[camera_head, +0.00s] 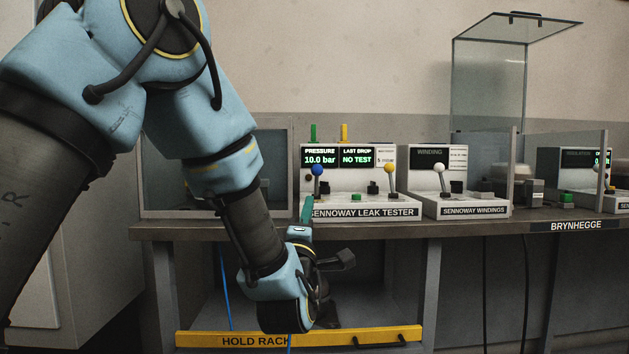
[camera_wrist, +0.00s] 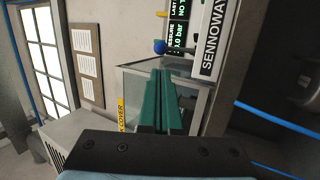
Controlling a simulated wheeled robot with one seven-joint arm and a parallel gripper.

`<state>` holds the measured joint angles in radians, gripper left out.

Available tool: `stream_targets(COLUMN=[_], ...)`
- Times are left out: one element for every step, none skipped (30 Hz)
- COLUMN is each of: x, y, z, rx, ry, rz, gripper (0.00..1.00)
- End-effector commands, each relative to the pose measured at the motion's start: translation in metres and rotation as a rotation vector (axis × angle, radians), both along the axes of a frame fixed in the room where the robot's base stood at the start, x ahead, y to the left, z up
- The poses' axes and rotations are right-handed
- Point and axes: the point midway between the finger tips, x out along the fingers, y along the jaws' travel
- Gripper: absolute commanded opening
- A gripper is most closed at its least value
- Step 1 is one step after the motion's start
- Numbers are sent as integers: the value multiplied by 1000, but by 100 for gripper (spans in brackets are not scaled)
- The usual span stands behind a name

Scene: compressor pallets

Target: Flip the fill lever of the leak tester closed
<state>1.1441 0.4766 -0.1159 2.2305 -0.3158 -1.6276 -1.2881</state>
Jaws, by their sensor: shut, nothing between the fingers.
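The leak tester (camera_head: 345,200) stands on the bench, with a display reading 10.0 bar and NO TEST. It has a blue-knobbed lever (camera_head: 318,171) on its left and a yellow-knobbed lever (camera_head: 389,169) on its right. Both stand roughly upright; I cannot read which is the fill lever. My gripper (camera_head: 307,199) has green fingers pointing up at the tester's front left, just below the blue knob. In the wrist view the shut, empty fingers (camera_wrist: 160,74) point toward the blue knob (camera_wrist: 159,46), with a small visible gap. The yellow lever is not clear there.
The Sennoway windings tester (camera_head: 472,209) with a white-knobbed lever stands to the right. A clear-walled enclosure (camera_head: 160,212) is left of the leak tester, partly behind my arm. The bench edge (camera_head: 440,229) runs below, above a yellow hold rack bar (camera_head: 330,340).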

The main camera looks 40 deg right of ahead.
Motion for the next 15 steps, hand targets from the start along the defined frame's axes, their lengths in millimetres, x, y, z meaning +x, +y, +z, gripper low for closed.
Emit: stream_targets(x=[6,10,15,18,22,27,31,34,39,42,45,49,51,53,56], y=[-7,-11,-17,-22,-26,-32,-36,-40,-46,-49,-53,-57,-61,-63,-67], z=[6,9,13,15,18,21,24,26,30,32,35,37,39,41,42], rx=[-3,-3,-3,-2,-3,-2,-2,-2,-2,-1,-1,-1,-1,-1,0], ry=[-1,-1,-2,-2,-2,-2,-2,-1,-1,-1,-1,-1,-1,-1,-1], rz=[2,2,1,0,1,0,1,1,1,0,0,0,0,0,-1], gripper=[0,0,0,0,0,0,0,0,0,0,0,0,0,0,0])
